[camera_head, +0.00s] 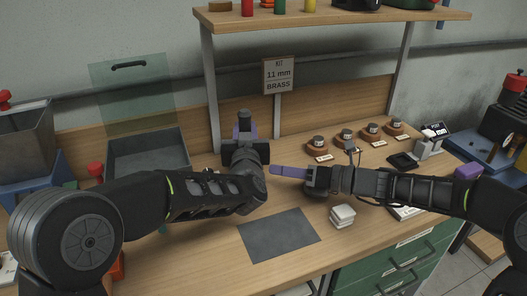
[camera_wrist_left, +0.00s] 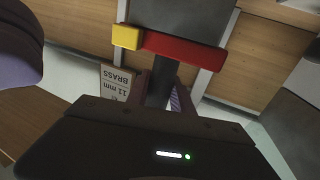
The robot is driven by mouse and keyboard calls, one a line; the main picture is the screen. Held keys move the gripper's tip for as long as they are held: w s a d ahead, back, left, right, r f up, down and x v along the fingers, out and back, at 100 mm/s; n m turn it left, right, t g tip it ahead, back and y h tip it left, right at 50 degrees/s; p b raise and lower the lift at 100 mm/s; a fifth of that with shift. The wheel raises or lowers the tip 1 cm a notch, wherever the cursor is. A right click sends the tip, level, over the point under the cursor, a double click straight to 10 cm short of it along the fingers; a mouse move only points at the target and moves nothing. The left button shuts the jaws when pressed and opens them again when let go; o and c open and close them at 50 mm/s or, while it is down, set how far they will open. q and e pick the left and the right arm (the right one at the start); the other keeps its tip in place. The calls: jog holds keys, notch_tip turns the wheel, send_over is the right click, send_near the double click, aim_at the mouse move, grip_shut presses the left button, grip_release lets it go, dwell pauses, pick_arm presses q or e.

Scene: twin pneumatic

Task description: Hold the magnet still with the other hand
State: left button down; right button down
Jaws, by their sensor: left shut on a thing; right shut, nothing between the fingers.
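My left gripper (camera_head: 244,131) points upward above the middle of the bench, its purple fingers closed on a dark grey block (camera_head: 244,116). In the left wrist view, the dark block (camera_wrist_left: 182,18) rises from between the fingers, and a red bar (camera_wrist_left: 184,50) with a yellow end (camera_wrist_left: 127,37) crosses it. This seems to be the magnet, but I cannot tell for sure. My right gripper (camera_head: 275,170) is shut and empty, its purple fingers pointing left, below and right of the left gripper and apart from the block.
Several labelled brown holders (camera_head: 345,136) stand at the back right. A grey tray (camera_head: 150,152) stands behind my left arm. A sign (camera_head: 278,76) reads 11 mm brass.

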pick_arm(q)
jog(key=c, duration=1)
grip_release()
jog(key=shift+c, duration=0.2)
jog(key=s, duration=1.2)
